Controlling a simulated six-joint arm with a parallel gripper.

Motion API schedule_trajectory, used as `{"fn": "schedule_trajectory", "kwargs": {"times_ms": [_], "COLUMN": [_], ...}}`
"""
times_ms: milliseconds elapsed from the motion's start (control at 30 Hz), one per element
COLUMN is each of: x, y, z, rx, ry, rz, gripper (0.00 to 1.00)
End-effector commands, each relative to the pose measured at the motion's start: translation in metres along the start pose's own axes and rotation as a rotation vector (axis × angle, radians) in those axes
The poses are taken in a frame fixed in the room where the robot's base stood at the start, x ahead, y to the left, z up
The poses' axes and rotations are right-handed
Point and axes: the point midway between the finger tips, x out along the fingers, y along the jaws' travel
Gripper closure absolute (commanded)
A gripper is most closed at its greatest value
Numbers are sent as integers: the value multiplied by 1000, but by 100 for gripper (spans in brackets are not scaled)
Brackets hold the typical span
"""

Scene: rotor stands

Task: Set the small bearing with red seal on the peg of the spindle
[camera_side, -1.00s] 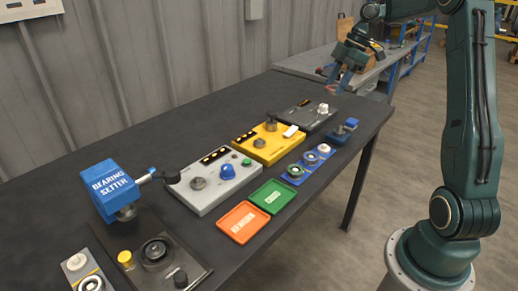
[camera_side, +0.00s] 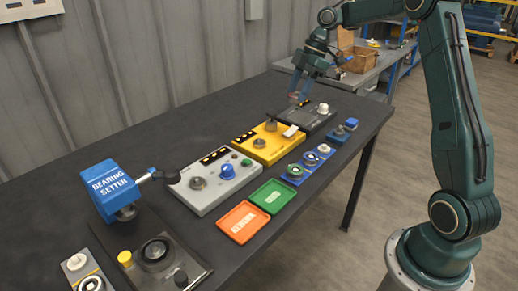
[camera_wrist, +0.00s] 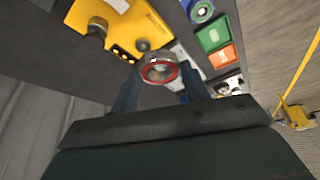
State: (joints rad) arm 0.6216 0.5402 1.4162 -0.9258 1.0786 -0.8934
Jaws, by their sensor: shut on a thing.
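My gripper (camera_side: 300,98) is shut on the small bearing with red seal (camera_wrist: 160,70). In the wrist view the bearing's red ring faces the camera, between the two blue fingers. In the side view the gripper hangs over the far end of the bench, above the dark stand (camera_side: 318,121); the bearing is too small to make out there. A yellow stand (camera_side: 256,148) with a dark knob-like post (camera_side: 271,125) is just nearer, and a grey stand (camera_side: 211,190) with a metal post (camera_side: 198,183) follows. No label shows which is the spindle.
A blue tray (camera_side: 293,181) with ring-like parts, a green tray (camera_side: 272,208) and an orange tray (camera_side: 243,238) lie along the front edge. A blue clamp-like thing (camera_side: 345,130) stands at the far right. The blue bearing setter (camera_side: 113,188) stands at left. The bench's back strip is clear.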

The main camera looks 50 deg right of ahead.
Motion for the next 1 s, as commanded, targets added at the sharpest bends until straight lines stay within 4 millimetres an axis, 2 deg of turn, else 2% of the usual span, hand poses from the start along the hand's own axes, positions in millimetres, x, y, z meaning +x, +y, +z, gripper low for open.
{"fn": "schedule_trajectory", "kwargs": {"times_ms": [33, 200, 467, 800, 1000], "x": [9, 37, 81, 139, 163], "y": [2, 6, 0, -28, -47], "z": [-15, -61, -132, -223, -260], "rx": [-23, -81, -171, -287, -334], "ry": [0, 1, 0, -1, -2], "rz": [-9, -33, -71, -117, -136], "gripper": [79, 79, 79, 79, 79]}}
